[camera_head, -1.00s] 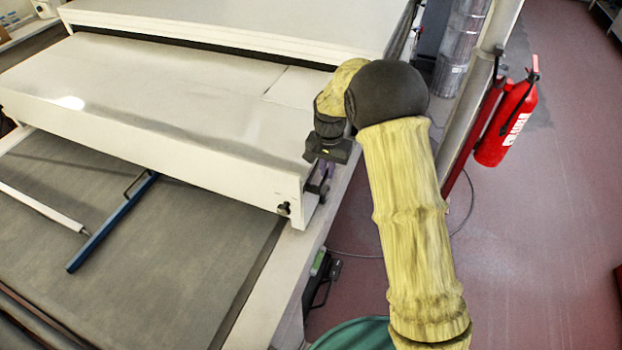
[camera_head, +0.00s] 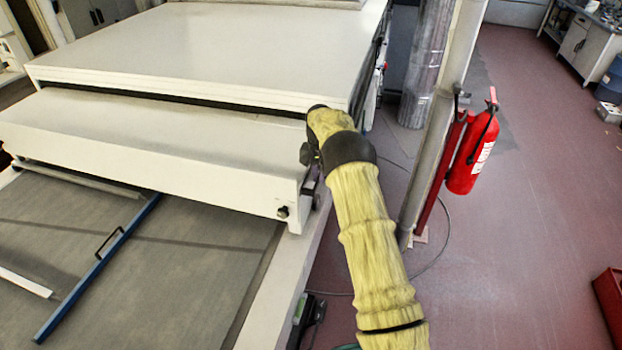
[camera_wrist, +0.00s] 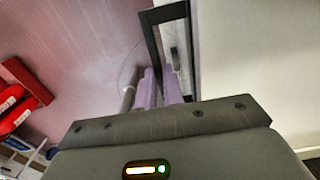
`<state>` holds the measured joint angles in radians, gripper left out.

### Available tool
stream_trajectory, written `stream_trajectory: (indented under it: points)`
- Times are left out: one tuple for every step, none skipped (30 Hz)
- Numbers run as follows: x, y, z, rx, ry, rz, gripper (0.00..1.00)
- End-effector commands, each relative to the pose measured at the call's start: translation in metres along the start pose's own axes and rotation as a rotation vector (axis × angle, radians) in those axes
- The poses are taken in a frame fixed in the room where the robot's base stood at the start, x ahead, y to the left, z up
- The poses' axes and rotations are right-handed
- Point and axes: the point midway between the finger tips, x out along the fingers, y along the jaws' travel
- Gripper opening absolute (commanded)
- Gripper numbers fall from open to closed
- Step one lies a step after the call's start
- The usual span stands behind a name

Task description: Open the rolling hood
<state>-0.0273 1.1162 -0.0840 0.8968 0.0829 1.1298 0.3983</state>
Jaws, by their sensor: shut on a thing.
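The rolling hood (camera_head: 150,145) is a low white cover over the grey bed (camera_head: 170,255), its rear edge close to the larger white housing (camera_head: 200,60). A dark handle (camera_wrist: 151,35) stands out from the hood's side, beside its pale surface in the wrist view. My gripper (camera_wrist: 162,85) has its purple fingers shut on this handle. In the head view the gripper is mostly hidden behind my arm, at the hood's right side. The grey bed in front of the hood is uncovered.
A blue bar (camera_head: 95,268) with a handle lies across the bed. To the right are a post (camera_head: 432,150) and a red fire extinguisher (camera_head: 470,155). A cable (camera_head: 445,225) runs over the open red floor. A red box (camera_head: 610,300) stands at the right edge.

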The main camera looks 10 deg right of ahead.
Motion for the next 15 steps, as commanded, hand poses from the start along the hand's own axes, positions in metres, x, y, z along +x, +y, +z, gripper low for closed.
stream_trajectory:
  points:
    - [-0.0008,0.0002,-0.0021,0.001,0.001,-0.002,0.0]
    - [-0.0007,0.0006,-0.0028,0.002,0.001,-0.002,0.0]
    - [-0.0006,0.0011,-0.0033,0.002,0.0,-0.002,0.0]
    - [-0.0005,0.0013,-0.0035,0.002,0.0,-0.002,0.0]
    - [-0.0004,0.0015,-0.0036,0.003,0.0,-0.002,0.0]
    - [-0.0003,0.0016,-0.0037,0.003,-0.001,-0.002,0.0]
    - [-0.0003,0.0016,-0.0036,0.003,-0.001,-0.002,0.0]
    - [-0.0003,0.0016,-0.0036,0.003,-0.001,-0.002,0.0]
    - [-0.0004,0.0016,-0.0035,0.003,-0.001,-0.002,0.0]
    - [-0.0004,0.0016,-0.0035,0.003,-0.001,-0.002,0.0]
    - [-0.0004,0.0016,-0.0034,0.003,-0.001,-0.001,0.0]
    - [-0.0004,0.0015,-0.0034,0.003,-0.001,-0.001,0.0]
    - [-0.0004,0.0015,-0.0033,0.003,-0.001,-0.001,0.0]
    - [-0.0004,0.0015,-0.0033,0.003,-0.001,-0.001,0.13]
    - [-0.0004,0.0014,-0.0032,0.003,-0.001,-0.001,0.21]
